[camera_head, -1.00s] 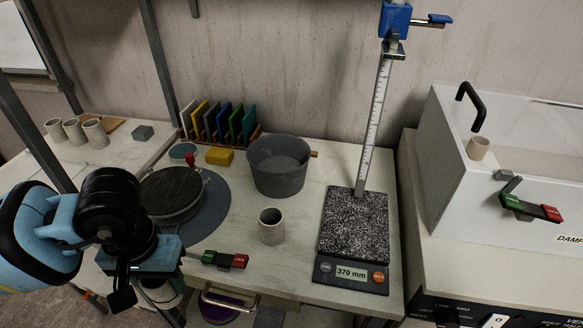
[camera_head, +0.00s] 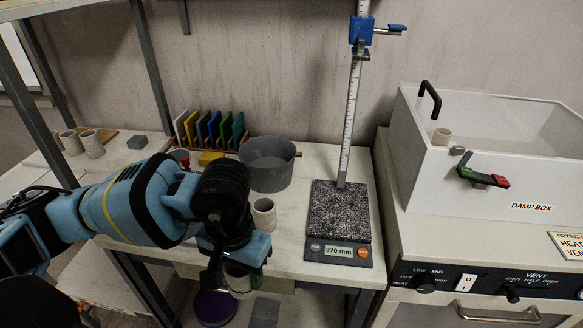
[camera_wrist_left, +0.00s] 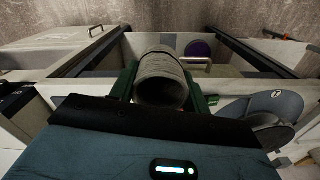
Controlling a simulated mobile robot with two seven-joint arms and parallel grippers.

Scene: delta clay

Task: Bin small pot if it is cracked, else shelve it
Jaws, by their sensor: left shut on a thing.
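My left gripper (camera_head: 238,272) is shut on a small grey pot (camera_head: 238,284), in front of the table's front edge in the head view. Most of this pot is hidden under the gripper there. In the left wrist view the pot (camera_wrist_left: 160,66) lies between the green fingers (camera_wrist_left: 160,92), its dark open mouth towards the camera. I cannot make out a crack on the part that shows. Another small pot (camera_head: 264,214) stands upright on the table, just behind the gripper. My right gripper is not in view.
A grey tub (camera_head: 268,165) and a height gauge with a speckled plate (camera_head: 340,215) stand on the table (camera_head: 300,262). The damp box (camera_head: 415,165), with a pot (camera_head: 441,137) inside, is at right. Several pots (camera_head: 92,144) stand at left. A purple round thing (camera_head: 214,308) is low down.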

